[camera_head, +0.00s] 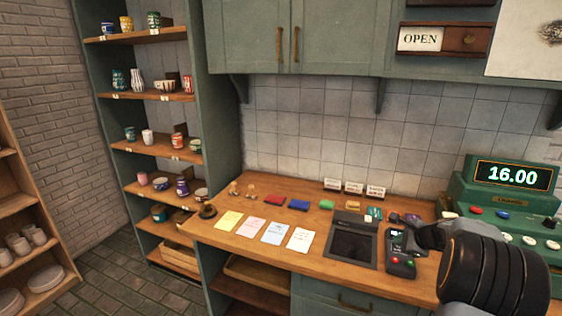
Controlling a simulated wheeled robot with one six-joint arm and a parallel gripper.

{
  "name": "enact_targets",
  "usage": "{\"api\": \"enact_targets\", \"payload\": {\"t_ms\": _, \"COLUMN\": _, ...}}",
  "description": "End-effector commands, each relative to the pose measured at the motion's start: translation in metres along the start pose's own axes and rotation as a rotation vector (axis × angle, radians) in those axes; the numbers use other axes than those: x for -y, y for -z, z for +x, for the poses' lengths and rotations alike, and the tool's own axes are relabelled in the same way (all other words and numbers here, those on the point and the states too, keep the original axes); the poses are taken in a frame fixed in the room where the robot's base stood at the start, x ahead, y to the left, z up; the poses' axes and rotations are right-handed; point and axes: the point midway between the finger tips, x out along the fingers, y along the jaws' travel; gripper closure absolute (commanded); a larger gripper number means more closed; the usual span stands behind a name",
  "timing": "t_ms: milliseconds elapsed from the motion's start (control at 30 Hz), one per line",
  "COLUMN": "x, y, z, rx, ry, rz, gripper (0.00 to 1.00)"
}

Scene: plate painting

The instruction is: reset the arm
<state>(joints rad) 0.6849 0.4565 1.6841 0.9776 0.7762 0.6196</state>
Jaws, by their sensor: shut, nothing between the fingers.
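My arm reaches in from the lower right, a dark ribbed link in front. My gripper (428,236) is at its far end, small and dark, over the right part of the wooden counter (205,231). It is shut and empty. It is beside a black card terminal (402,262) with red and green buttons and overlaps its upper right in the picture; I cannot tell whether they touch. My arm hides part of the counter's right end.
A green cash register (512,178) reading 16.00 stands right, behind my arm. A dark recessed tray (351,246), several paper notes (273,233) and coloured blocks (298,204) are on the counter. Pottery shelves (150,149) stand left. Air above the counter's middle is clear.

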Motion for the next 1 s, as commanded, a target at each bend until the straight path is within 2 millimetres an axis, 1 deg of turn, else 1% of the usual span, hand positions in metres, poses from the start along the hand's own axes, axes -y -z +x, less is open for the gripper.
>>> {"api": "enact_targets", "payload": {"t_ms": 33, "x": -0.017, "y": 0.004, "z": 0.004, "rx": -0.007, "ry": -0.052, "rz": -0.062, "gripper": 1.0}}
{"api": "enact_targets", "payload": {"t_ms": 67, "x": -0.028, "y": 0.005, "z": 0.006, "rx": -0.01, "ry": -0.085, "rz": -0.101, "gripper": 1.0}}
{"api": "enact_targets", "payload": {"t_ms": 100, "x": -0.043, "y": 0.005, "z": 0.004, "rx": -0.015, "ry": -0.134, "rz": -0.174, "gripper": 1.0}}
{"api": "enact_targets", "payload": {"t_ms": 167, "x": -0.068, "y": -0.006, "z": -0.005, "rx": -0.016, "ry": -0.217, "rz": -0.325, "gripper": 1.0}}
{"api": "enact_targets", "payload": {"t_ms": 200, "x": -0.084, "y": -0.018, "z": -0.011, "rx": -0.011, "ry": -0.273, "rz": -0.438, "gripper": 1.0}}
{"api": "enact_targets", "payload": {"t_ms": 367, "x": -0.14, "y": -0.072, "z": -0.044, "rx": 0.025, "ry": -0.458, "rz": -0.882, "gripper": 1.0}}
{"api": "enact_targets", "payload": {"t_ms": 400, "x": -0.153, "y": -0.085, "z": -0.054, "rx": 0.036, "ry": -0.499, "rz": -0.996, "gripper": 1.0}}
{"api": "enact_targets", "payload": {"t_ms": 467, "x": -0.174, "y": -0.104, "z": -0.069, "rx": 0.049, "ry": -0.555, "rz": -1.168, "gripper": 1.0}}
{"api": "enact_targets", "payload": {"t_ms": 500, "x": -0.188, "y": -0.115, "z": -0.08, "rx": 0.055, "ry": -0.587, "rz": -1.281, "gripper": 1.0}}
{"api": "enact_targets", "payload": {"t_ms": 600, "x": -0.218, "y": -0.138, "z": -0.103, "rx": 0.063, "ry": -0.644, "rz": -1.528, "gripper": 1.0}}
{"api": "enact_targets", "payload": {"t_ms": 700, "x": -0.239, "y": -0.155, "z": -0.121, "rx": 0.053, "ry": -0.658, "rz": -1.708, "gripper": 1.0}}
{"api": "enact_targets", "payload": {"t_ms": 800, "x": -0.251, "y": -0.17, "z": -0.133, "rx": 0.038, "ry": -0.635, "rz": -1.823, "gripper": 1.0}}
{"api": "enact_targets", "payload": {"t_ms": 900, "x": -0.257, "y": -0.185, "z": -0.142, "rx": 0.031, "ry": -0.587, "rz": -1.894, "gripper": 1.0}}
{"api": "enact_targets", "payload": {"t_ms": 1000, "x": -0.257, "y": -0.198, "z": -0.148, "rx": 0.027, "ry": -0.538, "rz": -1.94, "gripper": 1.0}}
